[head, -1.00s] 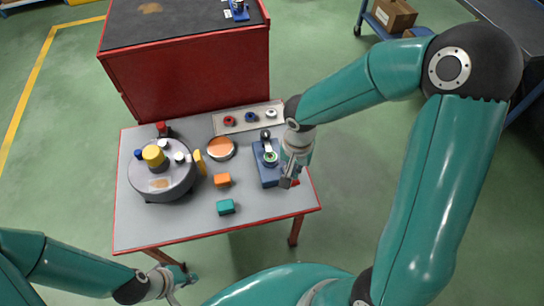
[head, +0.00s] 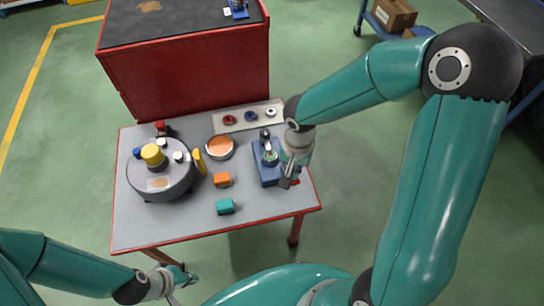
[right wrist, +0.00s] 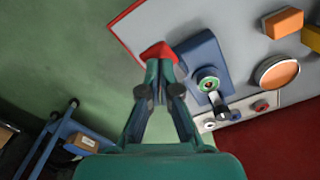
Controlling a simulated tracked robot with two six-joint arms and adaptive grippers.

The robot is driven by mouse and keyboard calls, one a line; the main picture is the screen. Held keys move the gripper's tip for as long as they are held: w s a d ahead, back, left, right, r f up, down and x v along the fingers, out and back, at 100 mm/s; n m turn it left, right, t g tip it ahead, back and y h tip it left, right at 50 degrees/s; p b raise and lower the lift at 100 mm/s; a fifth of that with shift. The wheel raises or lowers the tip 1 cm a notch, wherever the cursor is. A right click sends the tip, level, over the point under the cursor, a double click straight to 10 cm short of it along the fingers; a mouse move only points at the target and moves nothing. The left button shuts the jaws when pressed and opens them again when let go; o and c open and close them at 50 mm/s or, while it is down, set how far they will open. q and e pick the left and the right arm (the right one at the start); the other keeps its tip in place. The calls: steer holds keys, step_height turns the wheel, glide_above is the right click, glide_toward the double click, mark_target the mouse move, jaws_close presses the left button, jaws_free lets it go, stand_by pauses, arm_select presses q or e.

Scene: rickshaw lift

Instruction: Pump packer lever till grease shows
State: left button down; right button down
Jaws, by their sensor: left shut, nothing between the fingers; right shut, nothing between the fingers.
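The packer is a blue block (head: 268,176) on the right part of the table, with a green ring (head: 270,157) on top and a short lever with a dark knob (head: 265,133) at its far end. The right wrist view also shows the blue block (right wrist: 199,58), green ring (right wrist: 208,83) and lever knob (right wrist: 222,115). My right gripper (head: 287,184) is shut and empty beside the block's right side; its fingertips (right wrist: 160,66) are over a red piece (right wrist: 157,50) at the table edge. My left gripper (head: 182,284) is shut and empty off the table's front edge.
A round grey unit (head: 160,185) with a yellow cap (head: 153,155) stands at left. A dish of orange material (head: 220,147), an orange block (head: 222,180) and a teal block (head: 225,206) lie between. A tray (head: 238,125) with small rings is behind. A red cabinet (head: 190,75) stands beyond.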

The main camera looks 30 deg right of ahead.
steer(key=shift+f+b, duration=2)
steer(key=shift+r+p, duration=2.95)
steer(key=shift+r, duration=1.35)
